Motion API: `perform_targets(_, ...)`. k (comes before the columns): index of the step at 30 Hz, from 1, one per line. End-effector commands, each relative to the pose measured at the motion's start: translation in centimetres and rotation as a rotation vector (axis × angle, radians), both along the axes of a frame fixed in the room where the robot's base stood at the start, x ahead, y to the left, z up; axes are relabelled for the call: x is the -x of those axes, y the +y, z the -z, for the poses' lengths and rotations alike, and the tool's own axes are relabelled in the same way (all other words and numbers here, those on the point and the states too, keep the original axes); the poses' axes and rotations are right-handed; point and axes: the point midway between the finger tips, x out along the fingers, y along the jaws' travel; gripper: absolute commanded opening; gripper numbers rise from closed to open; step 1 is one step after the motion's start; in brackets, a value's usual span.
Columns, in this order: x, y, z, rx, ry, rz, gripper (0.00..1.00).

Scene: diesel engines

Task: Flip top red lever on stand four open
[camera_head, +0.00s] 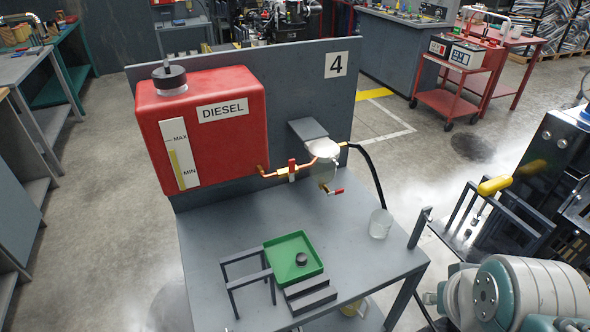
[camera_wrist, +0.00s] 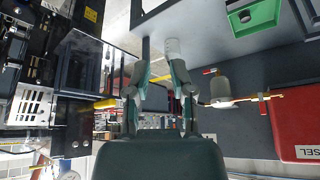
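Stand four, with a grey back panel (camera_head: 300,100) marked 4, carries a red diesel tank (camera_head: 205,125); the tank also shows at the right of the wrist view (camera_wrist: 297,125). A copper pipe runs from the tank to a white filter bowl (camera_head: 324,148). The top red lever (camera_head: 292,170) sits on this pipe and points up, across it. It shows small in the wrist view (camera_wrist: 263,106). A lower red lever (camera_head: 338,191) hangs below the bowl. My gripper (camera_wrist: 160,80) is open and empty, apart from both levers. It is outside the head view.
A clear beaker (camera_head: 380,223) stands near the right edge of the stand's table (camera_head: 210,240). A green tray (camera_head: 284,250) with a black cap, a dark frame and small steps are in front. Dark machinery with a yellow handle (camera_head: 495,185) is at right.

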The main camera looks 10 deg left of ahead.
Motion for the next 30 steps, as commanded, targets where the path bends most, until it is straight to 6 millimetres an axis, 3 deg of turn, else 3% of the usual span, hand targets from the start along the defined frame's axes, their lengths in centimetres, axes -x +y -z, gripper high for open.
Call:
perform_targets(5,-1.0,1.3,0.4,-0.085,0.084,-0.011,0.0)
perform_targets(14,-4.4,5.8,0.6,-0.377,0.288,-0.065,0.0)
perform_targets(23,-9.4,9.7,-0.1,-0.705,0.408,-0.129,0.0)
perform_targets(30,-14.5,11.6,-0.9,-0.989,0.431,-0.176,0.0)
